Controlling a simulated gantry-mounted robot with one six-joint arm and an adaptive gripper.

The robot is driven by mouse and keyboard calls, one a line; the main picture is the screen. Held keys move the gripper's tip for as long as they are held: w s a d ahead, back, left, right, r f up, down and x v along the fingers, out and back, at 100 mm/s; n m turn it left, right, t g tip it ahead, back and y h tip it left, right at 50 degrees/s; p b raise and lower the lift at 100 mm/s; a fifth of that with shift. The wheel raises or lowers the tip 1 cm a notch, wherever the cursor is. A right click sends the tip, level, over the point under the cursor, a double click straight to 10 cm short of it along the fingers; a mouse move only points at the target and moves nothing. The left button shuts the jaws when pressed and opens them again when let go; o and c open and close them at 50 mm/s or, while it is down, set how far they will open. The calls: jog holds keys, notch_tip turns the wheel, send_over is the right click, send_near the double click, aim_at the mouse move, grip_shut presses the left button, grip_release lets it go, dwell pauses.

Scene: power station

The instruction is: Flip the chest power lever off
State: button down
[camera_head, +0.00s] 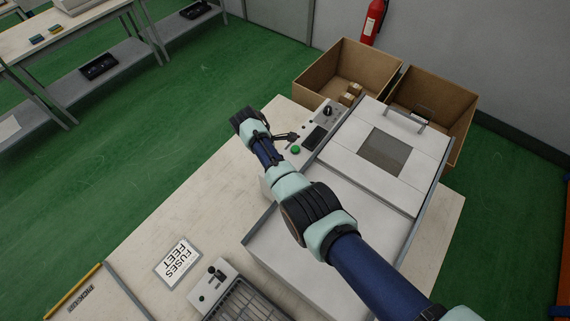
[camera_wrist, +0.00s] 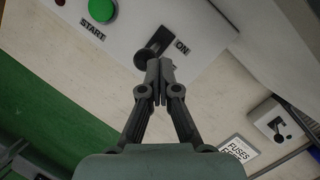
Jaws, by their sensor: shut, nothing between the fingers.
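A white chest-like machine (camera_head: 370,215) stands on the table with a control panel along its left side. In the wrist view, a black lever (camera_wrist: 151,50) with a round knob projects from this panel beside an "ON" label (camera_wrist: 182,47). My gripper (camera_wrist: 158,66) is shut and empty, its fingertips right at the lever's knob; I cannot tell whether they touch. In the head view my gripper (camera_head: 291,136) is beside the panel's green button (camera_head: 295,150), and the lever is not clearly visible there. The green button, labelled "START", also shows in the wrist view (camera_wrist: 102,10).
A black knob (camera_head: 327,110) and dark display (camera_head: 314,138) sit farther along the panel. A smaller control box (camera_head: 208,293) with its own black lever and a "FUSES FEET" sign (camera_head: 178,263) are at lower left. Cardboard boxes (camera_head: 310,88) stand behind.

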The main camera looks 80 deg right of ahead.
jog(key=shift+r+p, duration=0.45)
jog(key=shift+r, duration=0.25)
jog(key=w+r+p, duration=0.2)
jog(key=w+r, duration=0.3)
jog(key=r, duration=0.3)
jog(key=shift+w+a+p, duration=0.15)
jog(key=shift+w+p, duration=0.2)
jog(key=shift+r, duration=0.1)
